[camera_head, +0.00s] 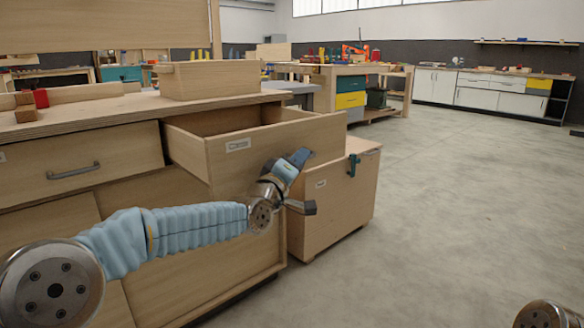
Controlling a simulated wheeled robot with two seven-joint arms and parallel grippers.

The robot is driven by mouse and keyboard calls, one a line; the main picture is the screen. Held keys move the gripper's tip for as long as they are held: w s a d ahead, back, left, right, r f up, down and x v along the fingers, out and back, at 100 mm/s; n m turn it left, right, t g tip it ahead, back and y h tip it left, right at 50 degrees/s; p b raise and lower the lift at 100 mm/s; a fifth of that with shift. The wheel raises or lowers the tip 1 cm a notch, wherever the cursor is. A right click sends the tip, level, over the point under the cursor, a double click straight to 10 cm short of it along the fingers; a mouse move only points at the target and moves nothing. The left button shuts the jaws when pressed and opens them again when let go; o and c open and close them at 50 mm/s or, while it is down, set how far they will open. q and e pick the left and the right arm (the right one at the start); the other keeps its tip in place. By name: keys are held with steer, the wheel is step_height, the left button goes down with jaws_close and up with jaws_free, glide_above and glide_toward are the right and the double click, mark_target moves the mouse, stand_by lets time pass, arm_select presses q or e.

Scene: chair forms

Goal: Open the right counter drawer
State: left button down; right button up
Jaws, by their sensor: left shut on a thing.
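The right counter drawer (222,160) is a light wood drawer with a small label, pulled well out of the counter (75,128); its inside shows from above. My left arm reaches across from the left, and my left gripper (299,158) is at the drawer's front face, right of the label. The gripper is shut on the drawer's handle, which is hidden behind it. The left counter drawer (80,150) is closed, with a grey bar handle (74,171). Only a round joint of my right arm shows at the bottom right; my right gripper is out of view.
A wooden cabinet (335,205) with a dark green clamp-like piece stands right of the counter, close to the open drawer. A wooden box (210,80) and red and brown items stand on the counter. The concrete floor (460,200) to the right is clear.

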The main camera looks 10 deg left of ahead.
arm_select(q)
steer(key=shift+s+d, duration=0.25)
steer(key=shift+d, duration=0.05)
steer(key=c, duration=1.4)
jaws_free()
steer(key=shift+c, duration=0.2)
steer(key=b+v, duration=0.1)
steer(key=v, duration=1.3)
steer(key=shift+f, duration=0.15)
steer(key=shift+w, duration=0.15)
